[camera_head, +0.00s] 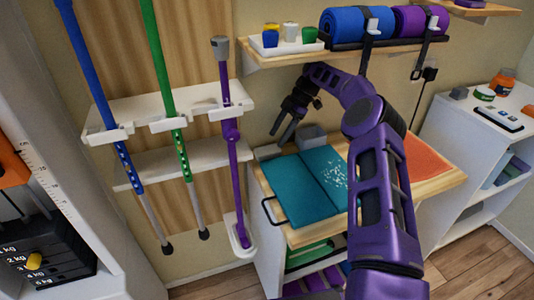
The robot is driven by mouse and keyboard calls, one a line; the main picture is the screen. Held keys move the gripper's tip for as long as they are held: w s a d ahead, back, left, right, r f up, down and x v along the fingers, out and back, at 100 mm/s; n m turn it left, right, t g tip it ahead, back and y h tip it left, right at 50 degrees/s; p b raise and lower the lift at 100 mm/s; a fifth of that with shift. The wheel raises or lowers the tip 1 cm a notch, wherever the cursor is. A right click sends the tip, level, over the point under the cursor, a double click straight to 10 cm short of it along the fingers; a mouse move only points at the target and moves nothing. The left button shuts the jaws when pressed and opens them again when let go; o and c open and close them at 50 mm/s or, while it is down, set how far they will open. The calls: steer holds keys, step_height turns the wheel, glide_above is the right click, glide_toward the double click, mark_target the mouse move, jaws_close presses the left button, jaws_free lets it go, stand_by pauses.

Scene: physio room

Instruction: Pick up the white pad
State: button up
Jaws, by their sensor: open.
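No thing in view is clearly the white pad. Small pale pieces, too small to identify, lie on a dark-rimmed tray (492,121) on the white cabinet at the right. My gripper (295,119) is open, its fingers pointing down and left. In the picture it is above the back left part of the wooden-topped table and below the wall shelf. Nothing shows between its fingers. My purple arm crosses the right half of the view and hides part of the table.
A teal folder-like thing (297,187), a grey box (312,137) and an orange mat (428,160) lie on the table (310,234). The wall shelf (270,57) holds a white tray with cups and rolled mats. Blue, green and purple poles (232,155) stand in a rack at left.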

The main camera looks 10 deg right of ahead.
mark_target(269, 149)
steer(key=x, duration=0.5)
steer(key=shift+a+f+b, duration=0.2)
steer(key=shift+a+b, duration=0.2)
steer(key=c, duration=1)
steer(key=shift+r, duration=0.25)
